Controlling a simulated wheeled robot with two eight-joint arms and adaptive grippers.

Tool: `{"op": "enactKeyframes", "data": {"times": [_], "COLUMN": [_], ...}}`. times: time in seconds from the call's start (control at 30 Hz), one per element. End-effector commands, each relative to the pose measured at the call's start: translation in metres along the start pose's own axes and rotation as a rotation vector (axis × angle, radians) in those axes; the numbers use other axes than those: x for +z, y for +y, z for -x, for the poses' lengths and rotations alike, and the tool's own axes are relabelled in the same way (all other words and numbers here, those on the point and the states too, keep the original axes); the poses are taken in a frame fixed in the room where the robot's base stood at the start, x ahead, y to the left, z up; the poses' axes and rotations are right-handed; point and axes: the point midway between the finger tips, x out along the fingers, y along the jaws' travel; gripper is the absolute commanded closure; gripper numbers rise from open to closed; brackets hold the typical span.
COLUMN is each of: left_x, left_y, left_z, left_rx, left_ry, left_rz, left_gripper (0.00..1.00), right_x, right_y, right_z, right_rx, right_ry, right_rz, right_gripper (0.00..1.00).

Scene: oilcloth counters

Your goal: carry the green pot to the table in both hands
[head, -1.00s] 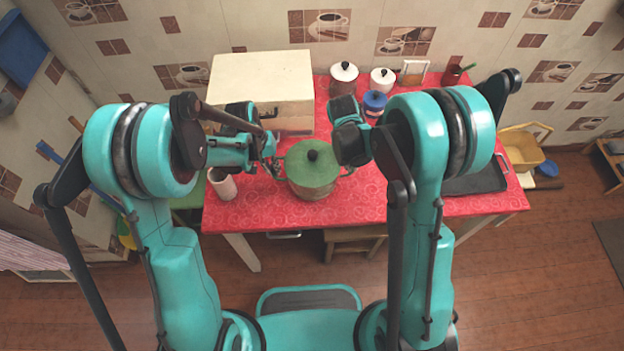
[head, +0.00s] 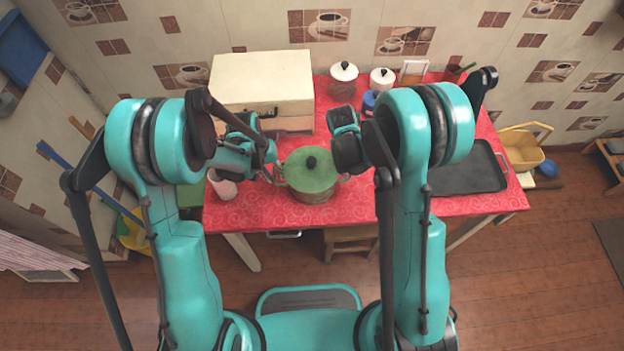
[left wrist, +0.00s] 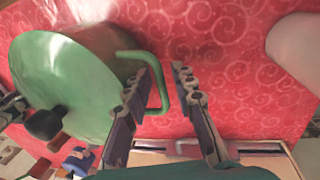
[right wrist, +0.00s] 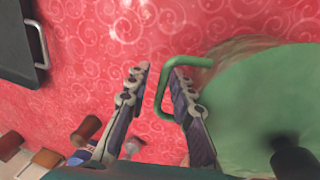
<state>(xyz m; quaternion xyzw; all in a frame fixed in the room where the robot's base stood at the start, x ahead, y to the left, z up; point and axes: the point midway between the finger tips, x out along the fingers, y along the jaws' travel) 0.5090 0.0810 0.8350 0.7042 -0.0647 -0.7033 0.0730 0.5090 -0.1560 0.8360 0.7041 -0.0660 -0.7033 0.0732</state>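The green pot (head: 308,189), with a green lid and black knob, stands on the red-covered counter (head: 257,209). Each wrist view shows one of its green loop handles. In the left wrist view the left handle (left wrist: 163,98) lies between the parted fingers of my left gripper (left wrist: 164,73), one finger overlapping the loop. In the right wrist view the right handle (right wrist: 161,100) lies between the parted fingers of my right gripper (right wrist: 158,70). Both grippers look open; I cannot tell whether any finger touches a handle. In the head view my right fingers are hidden.
A cream bread box (head: 262,82) stands behind the left gripper. A pale cup (head: 224,188) is close to its left. A dark tray (head: 468,170) lies on the right.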

Motion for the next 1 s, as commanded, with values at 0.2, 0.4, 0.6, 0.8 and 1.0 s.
{"op": "enactKeyframes", "data": {"times": [0.2,0.4,0.6,0.8,1.0], "left_x": [0.0,0.0,0.0,0.0,0.0], "left_y": [0.001,0.001,0.0,0.0,0.001], "left_z": [0.0,0.007,0.037,0.066,0.079], "left_rx": [0.001,0.001,0.001,0.0,0.0], "left_ry": [0.0,0.0,0.0,0.0,0.0], "left_rz": [-0.001,0.0,0.001,-0.001,-0.001], "left_gripper": [0.73,0.73,0.73,0.73,0.73], "right_x": [0.0,0.0,0.0,0.0,0.0], "right_y": [-0.001,-0.002,-0.002,-0.002,-0.002], "right_z": [0.0,0.0,0.0,0.0,0.003], "right_rx": [-0.002,-0.003,-0.003,-0.003,-0.003], "right_ry": [0.0,0.001,0.001,0.001,0.001], "right_rz": [0.002,0.002,0.002,0.002,0.002], "right_gripper": [0.74,0.74,0.74,0.74,0.74]}}
